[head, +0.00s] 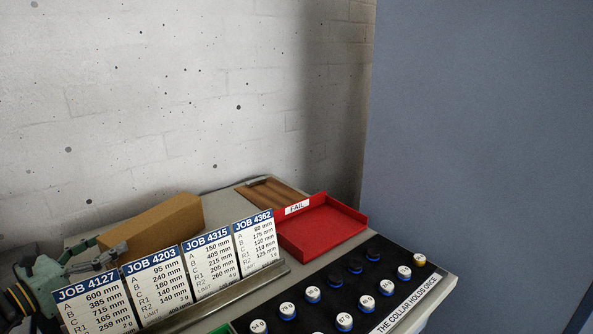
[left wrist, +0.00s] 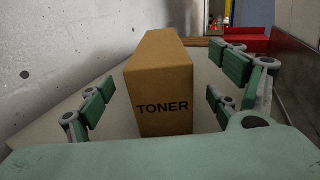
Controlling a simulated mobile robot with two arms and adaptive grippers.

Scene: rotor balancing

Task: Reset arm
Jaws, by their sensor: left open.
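My left gripper (head: 98,255) is at the lower left of the head view, behind the row of job cards. In the left wrist view my left gripper (left wrist: 160,108) has its fingers spread wide with nothing held. A brown cardboard box (left wrist: 160,85) marked TONER stands ahead, in line with the gap between the fingers; whether any finger touches it I cannot tell. The same box (head: 152,226) lies against the wall in the head view, just beyond the fingers. My right gripper is in neither view.
Several job cards (head: 208,265) stand in a metal holder in front of my left gripper. A black board (head: 318,322) holds several numbered round weights. A concrete wall (head: 200,90) rises behind.

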